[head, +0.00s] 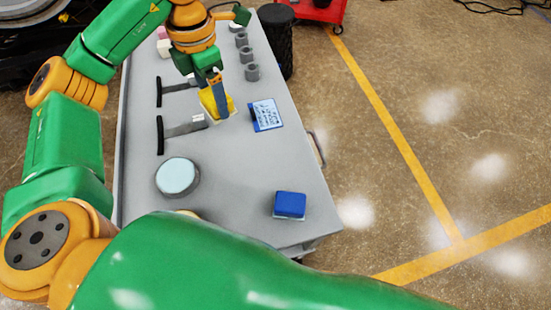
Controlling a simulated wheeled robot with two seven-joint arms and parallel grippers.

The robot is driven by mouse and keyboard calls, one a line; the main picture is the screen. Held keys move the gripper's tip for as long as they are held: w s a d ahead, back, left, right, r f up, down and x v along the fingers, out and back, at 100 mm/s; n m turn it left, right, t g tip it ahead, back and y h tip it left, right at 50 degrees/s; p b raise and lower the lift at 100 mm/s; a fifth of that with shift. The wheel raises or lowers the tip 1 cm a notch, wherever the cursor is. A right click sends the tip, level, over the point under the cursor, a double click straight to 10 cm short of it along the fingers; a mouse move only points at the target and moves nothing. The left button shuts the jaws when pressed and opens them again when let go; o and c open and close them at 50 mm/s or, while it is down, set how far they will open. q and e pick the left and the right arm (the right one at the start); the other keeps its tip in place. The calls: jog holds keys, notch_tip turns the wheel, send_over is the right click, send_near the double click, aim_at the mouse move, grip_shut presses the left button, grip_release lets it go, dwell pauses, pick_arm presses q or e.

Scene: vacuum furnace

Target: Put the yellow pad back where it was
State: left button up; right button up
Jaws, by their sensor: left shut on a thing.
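The yellow pad (207,101) is at the upper middle of the grey bench top (235,165) in the head view. My left gripper (218,92) points down over it from the far side and is shut on it. A finger hides part of the pad. I cannot tell whether the pad touches the bench or hangs just above it. My right gripper is not in view.
A blue-edged card (267,115) lies right of the pad. Black-handled brackets (183,130) stand left of it. Grey cylinders (252,72) line the back right. A pale round disc (177,176) and a blue block (290,205) sit nearer, with clear bench between.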

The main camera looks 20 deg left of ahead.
pick_arm(q)
jog(key=d+f+p, duration=0.1)
jog(key=d+f, duration=0.2)
jog(key=d, duration=0.1)
jog(key=s+d+f+p, duration=0.1)
jog(key=d+f, duration=0.2)
jog(key=d, duration=0.2)
jog(key=s+d+f+p, duration=0.1)
jog(key=d+f, duration=0.2)
jog(key=d, duration=0.1)
jog(key=shift+d+f, duration=0.3)
jog(key=shift+d, duration=0.1)
notch_tip(320, 180, down, 3)
jog(key=shift+a+f, duration=0.1)
jog(key=o, duration=1)
jog(key=shift+o, duration=0.2)
notch_tip(320, 180, up, 12)
